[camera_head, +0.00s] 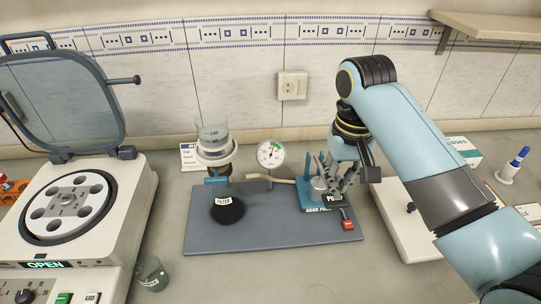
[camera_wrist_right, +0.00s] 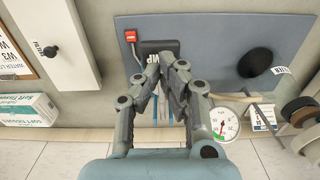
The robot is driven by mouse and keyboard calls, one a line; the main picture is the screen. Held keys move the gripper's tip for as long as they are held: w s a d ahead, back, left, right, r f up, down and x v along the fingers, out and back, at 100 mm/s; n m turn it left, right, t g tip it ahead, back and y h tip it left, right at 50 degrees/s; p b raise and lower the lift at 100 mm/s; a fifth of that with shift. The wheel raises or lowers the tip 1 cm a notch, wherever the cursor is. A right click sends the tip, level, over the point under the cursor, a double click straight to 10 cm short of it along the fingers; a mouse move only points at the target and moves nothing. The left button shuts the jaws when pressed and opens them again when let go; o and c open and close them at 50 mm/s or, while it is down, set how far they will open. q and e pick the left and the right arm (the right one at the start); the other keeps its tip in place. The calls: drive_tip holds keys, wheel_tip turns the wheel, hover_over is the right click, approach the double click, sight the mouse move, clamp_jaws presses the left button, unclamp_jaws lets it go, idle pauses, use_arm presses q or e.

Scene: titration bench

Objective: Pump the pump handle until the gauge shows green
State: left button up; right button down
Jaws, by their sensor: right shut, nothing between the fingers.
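The blue hand pump (camera_head: 316,211) stands on the right part of the grey board. Its dark handle pad (camera_head: 335,199) carries a partly covered label; the pad also shows in the wrist view (camera_wrist_right: 152,48). My right gripper (camera_head: 338,184) is shut and empty, pointing down at the pad. Its fingertips (camera_wrist_right: 167,62) overlap the pad's edge in the wrist view; I cannot tell whether they touch it. The round white gauge (camera_head: 271,154) stands left of the pump and has a green sector; it also shows in the wrist view (camera_wrist_right: 226,123). I cannot read the needle surely. My left gripper is not in view.
A centrifuge with open lid (camera_head: 68,205) is at left, a small beaker (camera_head: 151,273) in front.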

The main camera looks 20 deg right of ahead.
drive_tip(key=shift+r, duration=0.1)
idle(0.4)
drive_tip(key=shift+r, duration=2.45)
drive_tip(key=shift+f, duration=0.1)
